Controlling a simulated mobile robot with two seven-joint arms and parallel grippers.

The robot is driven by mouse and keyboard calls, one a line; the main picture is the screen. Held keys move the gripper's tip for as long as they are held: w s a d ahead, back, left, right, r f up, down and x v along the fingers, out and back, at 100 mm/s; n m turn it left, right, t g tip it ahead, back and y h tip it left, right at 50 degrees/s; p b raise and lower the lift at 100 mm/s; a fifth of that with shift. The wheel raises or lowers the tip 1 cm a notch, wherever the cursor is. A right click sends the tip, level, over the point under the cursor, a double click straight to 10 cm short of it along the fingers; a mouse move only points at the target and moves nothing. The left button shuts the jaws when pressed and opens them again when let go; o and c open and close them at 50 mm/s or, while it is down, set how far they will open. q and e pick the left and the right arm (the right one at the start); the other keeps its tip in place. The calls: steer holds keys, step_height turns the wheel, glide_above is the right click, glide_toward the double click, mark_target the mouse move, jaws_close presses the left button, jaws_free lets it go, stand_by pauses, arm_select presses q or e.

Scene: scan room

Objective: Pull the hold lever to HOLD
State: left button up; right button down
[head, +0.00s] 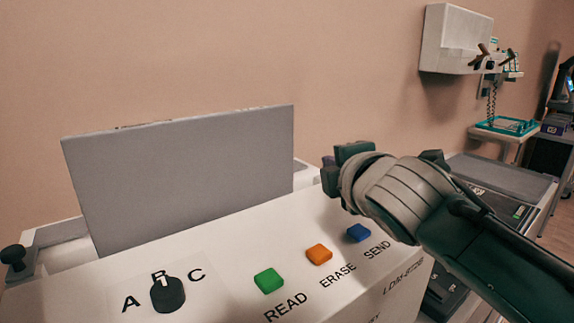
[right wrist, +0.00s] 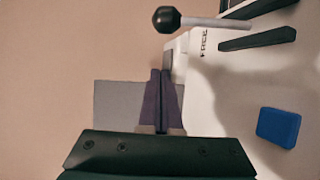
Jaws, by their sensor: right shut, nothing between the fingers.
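The hold lever (right wrist: 205,21) shows in the right wrist view as a pale rod with a black ball knob (right wrist: 167,19), beside the printed word FREE. In the head view I cannot make it out; my right gripper and arm cover that part of the white console (head: 225,235). My right gripper (head: 329,163) is over the console's far right part. In the right wrist view its purple fingers (right wrist: 160,73) are shut and empty, with the knob just above their tips in the picture and apart from them. My left gripper is not in view.
A grey upright panel (head: 190,170) stands behind the console. A selector dial (head: 167,294) and green (head: 268,280), orange (head: 319,254) and blue (head: 358,232) buttons lie on its top. Another black knob (head: 13,255) is at far left. Carts with equipment stand at right.

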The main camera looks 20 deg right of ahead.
steer(key=shift+x, duration=0.85)
steer(key=shift+s+d+r+p, duration=0.2)
steer(key=shift+s+d+p, duration=0.2)
steer(key=shift+d, duration=0.2)
steer(key=shift+s+d+r+p, duration=0.25)
steer(key=shift+d+p, duration=0.1)
steer(key=shift+d, duration=0.25)
steer(key=shift+s+d, duration=0.3)
steer(key=shift+d, duration=0.25)
steer(key=shift+f, duration=0.1)
steer(key=shift+s+f, duration=0.1)
steer(key=shift+s+d+t+b, duration=0.1)
steer(key=shift+t+b, duration=0.3)
steer(key=shift+b, duration=0.1)
